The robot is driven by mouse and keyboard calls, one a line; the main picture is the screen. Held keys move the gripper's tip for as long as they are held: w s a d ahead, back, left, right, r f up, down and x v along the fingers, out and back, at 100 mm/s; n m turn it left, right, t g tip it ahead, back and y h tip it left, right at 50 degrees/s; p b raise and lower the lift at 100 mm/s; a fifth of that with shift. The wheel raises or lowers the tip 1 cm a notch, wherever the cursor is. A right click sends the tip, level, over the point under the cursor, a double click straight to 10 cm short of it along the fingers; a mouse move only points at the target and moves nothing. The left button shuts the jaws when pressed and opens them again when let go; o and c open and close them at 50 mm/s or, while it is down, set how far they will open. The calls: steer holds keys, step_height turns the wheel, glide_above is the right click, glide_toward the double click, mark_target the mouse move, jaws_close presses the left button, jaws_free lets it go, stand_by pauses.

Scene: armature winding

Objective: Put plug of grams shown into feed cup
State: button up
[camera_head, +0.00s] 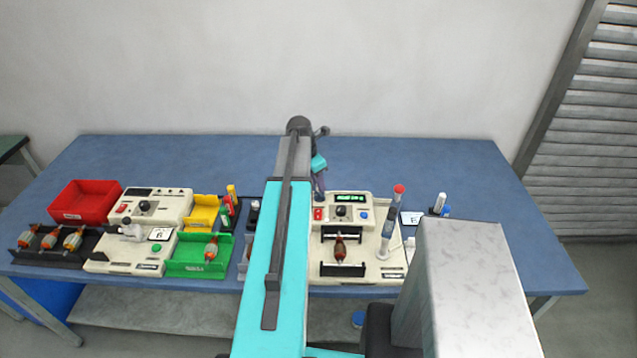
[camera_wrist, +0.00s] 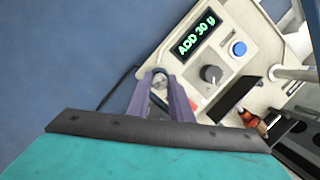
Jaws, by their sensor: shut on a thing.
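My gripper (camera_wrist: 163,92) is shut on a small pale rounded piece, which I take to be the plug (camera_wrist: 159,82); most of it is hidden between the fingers. In the head view my gripper (camera_head: 319,190) hangs at the back left of the winding machine. The machine's green display (camera_wrist: 196,33) reads "ADD 30 g"; it also shows in the head view (camera_head: 349,198). I cannot make out the feed cup; my arm covers part of the bench. No weight mark on the held piece is readable.
The machine has a knob (camera_wrist: 210,74), a blue button (camera_wrist: 238,48) and an armature (camera_head: 339,250) in a dark cradle. A post with a red top (camera_head: 399,189) stands to its right. Red (camera_head: 84,202) and green (camera_head: 185,268) bins stand left. The bench's back is clear.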

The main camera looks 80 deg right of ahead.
steer(key=shift+f, duration=0.35)
stand_by(0.6)
steer(key=o, duration=0.9)
steer(key=shift+r, duration=0.15)
steer(key=shift+b+v, duration=2.15)
steer(key=shift+v, duration=4.6)
steer(key=shift+w, duration=0.15)
